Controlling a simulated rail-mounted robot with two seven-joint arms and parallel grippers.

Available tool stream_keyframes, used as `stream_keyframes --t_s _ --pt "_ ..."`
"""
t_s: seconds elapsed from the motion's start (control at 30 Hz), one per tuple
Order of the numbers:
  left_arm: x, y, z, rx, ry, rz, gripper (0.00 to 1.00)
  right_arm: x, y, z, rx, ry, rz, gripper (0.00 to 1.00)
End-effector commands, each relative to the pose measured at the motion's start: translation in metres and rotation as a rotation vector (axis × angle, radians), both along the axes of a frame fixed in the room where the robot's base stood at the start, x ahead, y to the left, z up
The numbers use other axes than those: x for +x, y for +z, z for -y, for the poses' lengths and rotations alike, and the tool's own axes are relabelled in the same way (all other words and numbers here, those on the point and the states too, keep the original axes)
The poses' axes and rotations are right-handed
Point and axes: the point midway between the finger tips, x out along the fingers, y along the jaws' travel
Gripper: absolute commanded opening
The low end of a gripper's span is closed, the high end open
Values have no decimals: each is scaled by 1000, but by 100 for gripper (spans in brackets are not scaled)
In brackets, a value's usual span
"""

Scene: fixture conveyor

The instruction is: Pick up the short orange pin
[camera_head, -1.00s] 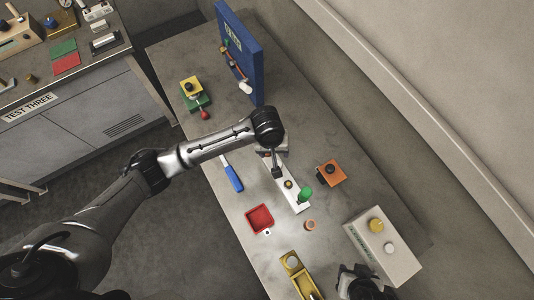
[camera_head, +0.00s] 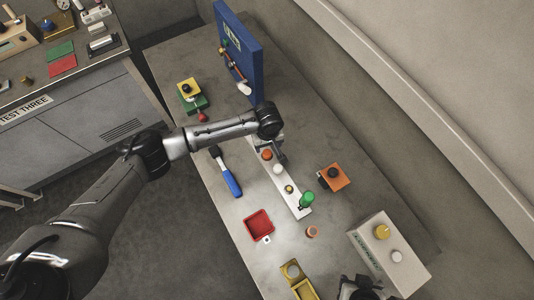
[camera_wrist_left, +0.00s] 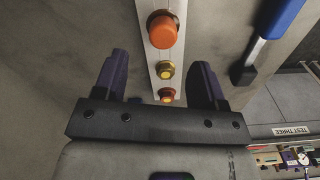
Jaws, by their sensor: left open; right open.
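The white strip (camera_head: 295,202) on the bench carries several pins in a row. In the left wrist view, a large orange-topped pin (camera_wrist_left: 162,29) stands at the top, then a gold pin (camera_wrist_left: 165,70), then a short orange pin (camera_wrist_left: 166,95). My left gripper (camera_wrist_left: 160,85) is open and empty. Its fingers lie either side of the strip, with the short orange pin between them in the picture; I see no contact. In the head view my left gripper (camera_head: 278,150) covers the far end of the strip. My right gripper (camera_head: 358,286) is partly in view at the bottom edge.
A green pin (camera_head: 306,200) and a white pin (camera_head: 278,169) stand on the strip. A blue-handled tool (camera_head: 232,183) lies left, a red tray (camera_head: 258,225) nearer. An orange block (camera_head: 335,177) and a white box (camera_head: 387,254) stand right; a blue panel (camera_head: 241,55) stands behind.

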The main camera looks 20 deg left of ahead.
Motion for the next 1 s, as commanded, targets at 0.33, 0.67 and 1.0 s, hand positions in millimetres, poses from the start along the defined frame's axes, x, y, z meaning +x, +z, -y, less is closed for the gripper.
stream_keyframes --t_s 0.33,0.67,1.0 --pt "-2 -29 -2 2 -1 -1 65 0 0 0 1 0 1 43" --pt "-3 -55 -2 0 -1 0 65 0 -2 2 -8 7 1 43" --pt "-3 -56 -2 -1 -1 1 53 0 -2 3 -10 7 1 43"
